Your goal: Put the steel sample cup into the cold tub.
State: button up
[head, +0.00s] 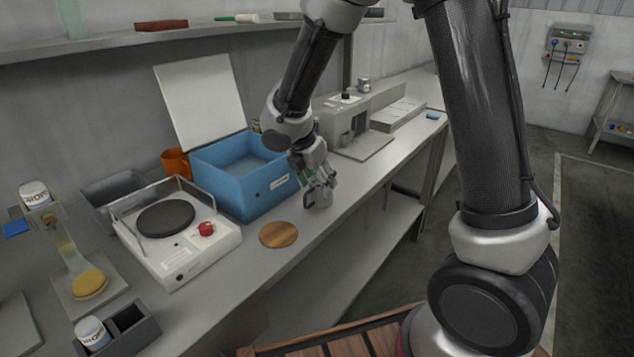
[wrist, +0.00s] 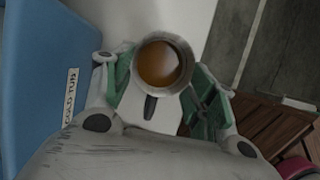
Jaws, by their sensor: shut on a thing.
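The steel sample cup (wrist: 162,66) is a round metal cup with brown-amber contents, seen from above in the wrist view. My gripper (wrist: 160,88) is shut on it, with a green-padded finger on each side. The tub's labelled blue wall (wrist: 40,60) fills the left of the wrist view.
A hotplate (head: 180,245) with a rail and red knob stands left of the tub. A round wooden coaster (head: 278,234) lies in front of it. An orange mug (head: 176,162) and grey bin (head: 115,190) are behind. A grey machine (head: 345,125) stands to the right.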

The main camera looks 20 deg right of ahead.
jog(key=shift+f, duration=0.25)
jog(key=shift+f, duration=0.15)
jog(key=o, duration=1.4)
jog(key=v, duration=1.2)
jog(key=s+d+r+m+y, duration=0.1)
jog(key=s+d+r+m, duration=0.2)
jog(key=s+d+m, duration=0.3)
jog(key=s+d+r+m+y, duration=0.1)
jog(key=s+d+r+m, duration=0.2)
jog(key=d+m, duration=0.4)
jog(key=s+d+m, duration=0.2)
jog(key=s+m, duration=0.2)
jog(key=s+d+m+t+y, duration=0.1)
jog(key=s+d+m, duration=0.1)
jog(key=s+m, duration=0.2)
jog(key=s+d+r+m, duration=0.1)
jog(key=s+d+m, duration=0.2)
jog(key=s, duration=0.3)
jog(key=shift+m+t+y, duration=0.3)
jog(key=shift+m+t, duration=0.1)
jog(key=shift+m, duration=0.2)
